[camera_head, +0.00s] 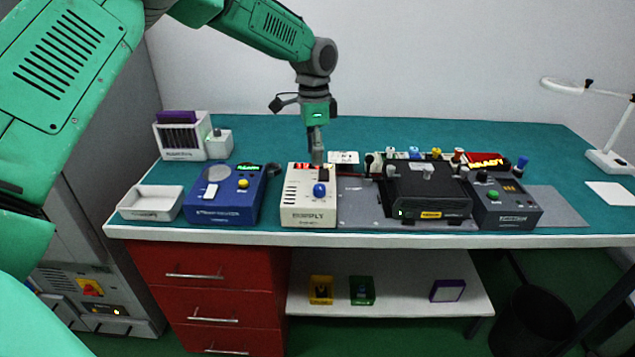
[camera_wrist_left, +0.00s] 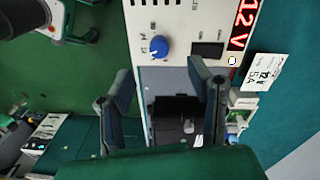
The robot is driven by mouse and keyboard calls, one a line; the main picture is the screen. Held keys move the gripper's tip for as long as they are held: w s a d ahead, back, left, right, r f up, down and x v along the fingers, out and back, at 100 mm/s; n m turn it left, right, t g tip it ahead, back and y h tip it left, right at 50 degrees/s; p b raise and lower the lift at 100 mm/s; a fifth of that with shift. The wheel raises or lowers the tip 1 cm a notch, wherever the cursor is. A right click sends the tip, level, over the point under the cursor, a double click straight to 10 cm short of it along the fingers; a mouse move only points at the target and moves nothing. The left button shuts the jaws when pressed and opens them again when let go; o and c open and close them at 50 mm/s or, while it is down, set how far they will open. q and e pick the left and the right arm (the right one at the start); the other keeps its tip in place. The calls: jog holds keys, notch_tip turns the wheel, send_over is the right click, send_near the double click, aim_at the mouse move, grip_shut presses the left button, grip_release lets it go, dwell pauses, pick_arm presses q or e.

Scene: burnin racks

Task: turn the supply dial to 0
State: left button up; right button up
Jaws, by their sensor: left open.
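The supply (camera_head: 309,209) is a cream box on the green bench with a blue dial (camera_head: 319,190) on its sloped top and a lit red display (camera_head: 303,167). In the left wrist view, the blue dial (camera_wrist_left: 159,46) shows beyond my fingertips, with a pale pointer mark. The red display (camera_wrist_left: 243,28) there reads what looks like 12 V. My left gripper (camera_head: 316,157) points down above the back part of the supply.
A blue box (camera_head: 226,197) with a yellow button and a white tray (camera_head: 151,203) stand left of the supply. A black unit (camera_head: 428,190) on a grey plate and a dark control box (camera_head: 507,203) stand right. A card (camera_head: 344,157) stands close behind the supply.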

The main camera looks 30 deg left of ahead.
aim_at(320, 186)
pick_arm(q)
jog(key=f, duration=0.2)
jog(key=d+f, duration=0.1)
jog(key=f, duration=0.4)
jog(key=shift+w+d+f, duration=0.2)
jog(key=shift+w+d, duration=0.15)
jog(key=shift+s+f, duration=0.2)
jog(key=shift+f, duration=0.45)
jog(key=shift+a+f, duration=0.45)
jog(key=shift+a, duration=0.05)
jog(key=shift+d+r, duration=0.1)
jog(key=shift+d, duration=0.15)
grip_shut()
jog(key=shift+d+r, duration=0.1)
